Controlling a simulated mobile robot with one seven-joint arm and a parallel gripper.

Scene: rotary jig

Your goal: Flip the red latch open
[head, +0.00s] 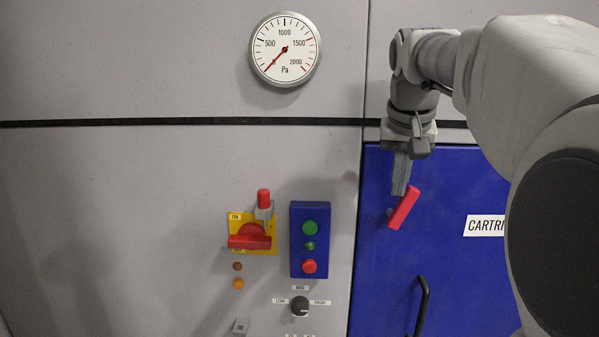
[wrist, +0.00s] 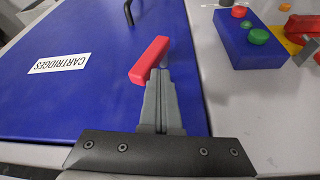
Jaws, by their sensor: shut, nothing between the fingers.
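The red latch (head: 404,208) is a red bar on the upper left part of the blue door (head: 455,270). It stands tilted, its top end leaning right in the head view. My gripper (head: 400,190) points down just above the latch, its fingers together with nothing between them. In the wrist view the latch (wrist: 150,60) lies just ahead of my gripper's fingertips (wrist: 161,75). The tips look close to the latch's side or touching it; I cannot tell which.
The blue door has a black handle (head: 421,305) below the latch and a CARTRIDGES label (wrist: 59,63). Left of the door are a blue button box (head: 297,240), a yellow-backed red switch (head: 250,238) and a black knob (head: 300,306). A pressure gauge (head: 285,49) is higher up.

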